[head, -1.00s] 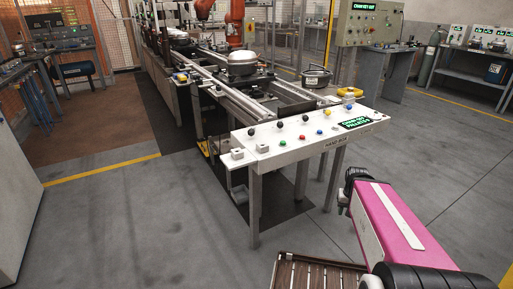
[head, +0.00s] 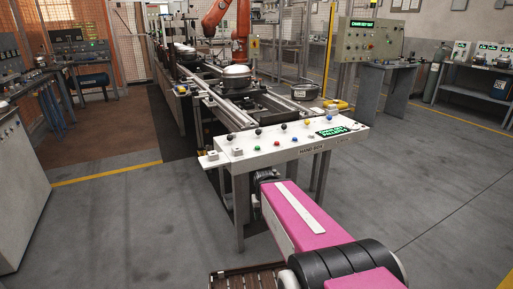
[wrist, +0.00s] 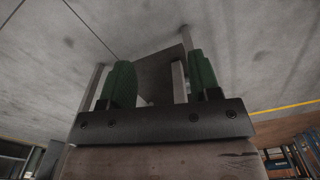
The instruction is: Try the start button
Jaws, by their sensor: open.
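The white hand-run panel (head: 300,146) stands ahead of me on grey legs. On its top are a green button (head: 257,146), a red button (head: 275,142) and a blue button (head: 290,138). Several ball-topped levers stand behind them. I cannot read which button is the start button. My gripper (wrist: 160,72) is open and empty, with two green fingers apart in the wrist view. In the head view its dark end is mostly hidden by my pink arm, low before the panel's front edge. The wrist view shows floor and grey legs, and no button.
A lit green display (head: 338,131) sits at the panel's right end. Behind the panel, a conveyor carries a silver compressor (head: 236,77). A control cabinet (head: 368,42) stands at the back right. The floor to the right is clear.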

